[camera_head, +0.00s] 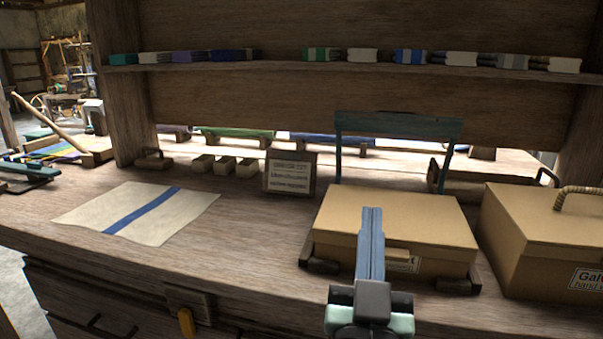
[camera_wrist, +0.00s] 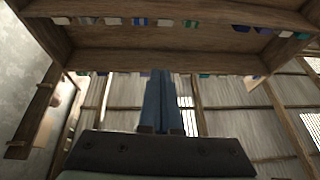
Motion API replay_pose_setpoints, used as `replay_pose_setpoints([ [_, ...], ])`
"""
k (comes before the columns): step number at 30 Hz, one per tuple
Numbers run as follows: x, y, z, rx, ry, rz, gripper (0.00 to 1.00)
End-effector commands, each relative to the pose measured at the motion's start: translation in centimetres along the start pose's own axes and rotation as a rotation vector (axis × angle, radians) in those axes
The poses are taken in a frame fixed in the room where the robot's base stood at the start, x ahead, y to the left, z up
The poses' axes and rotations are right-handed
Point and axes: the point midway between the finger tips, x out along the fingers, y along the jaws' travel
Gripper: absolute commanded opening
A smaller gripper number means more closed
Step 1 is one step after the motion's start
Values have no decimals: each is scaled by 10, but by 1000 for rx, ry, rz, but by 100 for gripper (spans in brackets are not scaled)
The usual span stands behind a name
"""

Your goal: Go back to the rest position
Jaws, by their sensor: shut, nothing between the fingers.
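My gripper (camera_head: 371,222) is in the head view, in front of a closed tan box (camera_head: 330,215) on the wooden bench. Its two blue-grey fingers are together with nothing between them, and they point up and away. They hide part of the box's front and its label. In the wrist view my gripper (camera_wrist: 160,75) shows with its fingers together, below the underside of a shelf and a roof. I cannot tell whether the fingers touch the box.
A second tan box (camera_head: 535,235) with a wicker handle stands at the right. A cream cloth (camera_head: 140,212) with a blue stripe lies flat at the left. A small sign (camera_head: 290,172) stands behind. Folded cloths (camera_head: 233,55) line the shelf (camera_head: 300,68) above. The front middle bench is clear.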

Motion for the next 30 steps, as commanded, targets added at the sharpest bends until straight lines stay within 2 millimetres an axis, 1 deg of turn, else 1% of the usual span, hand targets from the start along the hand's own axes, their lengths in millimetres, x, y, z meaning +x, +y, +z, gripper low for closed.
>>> replay_pose_setpoints([
  [1, 7, -13, -43, 15, 65, -24, 0],
  [2, 9, -19, -64, 25, 93, -37, 0],
  [3, 10, -27, -92, 35, 132, -53, 0],
  [5, 8, -38, -132, 52, 186, -78, 0],
  [6, 5, -44, -157, 64, 221, -95, 0],
  [8, -3, -53, -193, 80, 274, -121, 0],
  [9, -10, -58, -215, 92, 307, -138, 0],
  [11, -21, -65, -247, 106, 356, -163, 0],
  [12, -31, -68, -268, 117, 391, -180, 0],
  [13, -24, -68, -279, 114, 386, -180, 0],
  [15, -12, -68, -294, 110, 374, -176, 0],
  [20, 6, -68, -331, 110, 373, -176, 0],
  [30, 50, -70, -424, 111, 372, -176, 0],
])
